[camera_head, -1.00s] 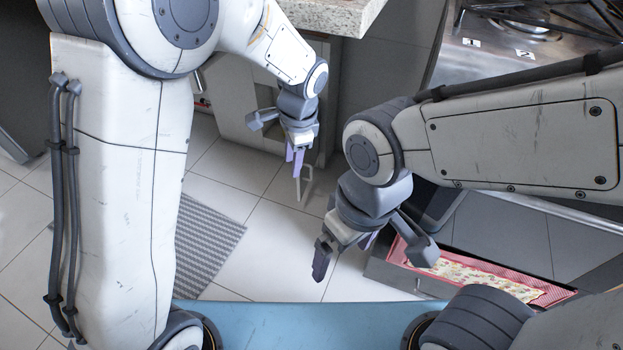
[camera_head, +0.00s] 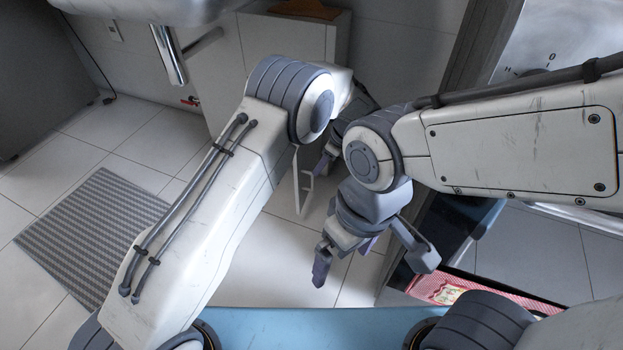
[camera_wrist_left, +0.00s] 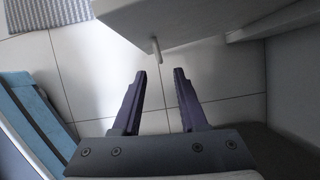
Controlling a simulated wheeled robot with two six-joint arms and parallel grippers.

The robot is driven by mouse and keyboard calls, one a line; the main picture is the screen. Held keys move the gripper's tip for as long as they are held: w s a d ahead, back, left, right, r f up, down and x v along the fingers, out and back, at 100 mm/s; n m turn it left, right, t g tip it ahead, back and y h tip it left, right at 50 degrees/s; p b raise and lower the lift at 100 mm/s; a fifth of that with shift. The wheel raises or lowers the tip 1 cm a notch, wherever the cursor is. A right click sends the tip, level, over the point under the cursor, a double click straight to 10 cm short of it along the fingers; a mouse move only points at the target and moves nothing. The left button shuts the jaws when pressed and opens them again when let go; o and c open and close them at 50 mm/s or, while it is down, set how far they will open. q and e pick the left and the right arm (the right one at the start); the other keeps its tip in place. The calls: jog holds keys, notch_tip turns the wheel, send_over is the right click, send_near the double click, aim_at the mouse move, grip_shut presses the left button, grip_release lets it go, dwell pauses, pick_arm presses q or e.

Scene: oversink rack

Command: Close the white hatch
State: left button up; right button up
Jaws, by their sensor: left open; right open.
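The white hatch (camera_head: 212,75) appears to be the pale cabinet panel behind my left arm. In the left wrist view, a pale panel (camera_wrist_left: 190,25) with a short handle (camera_wrist_left: 156,48) is ahead of the fingertips. My right gripper (camera_head: 345,258) is open and empty, lower in the picture.
A grey striped mat (camera_head: 92,235) lies on the tiled floor (camera_head: 285,262). A brown item (camera_head: 303,10) is at the top. Floor between mat and right gripper is clear.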

aim_at(312, 178)
pick_arm(q)
jog(key=b+x, duration=0.4)
jog(key=x, duration=0.4)
jog(key=shift+f, duration=0.2)
jog(key=shift+s, duration=0.1)
grip_shut()
dwell(0.9)
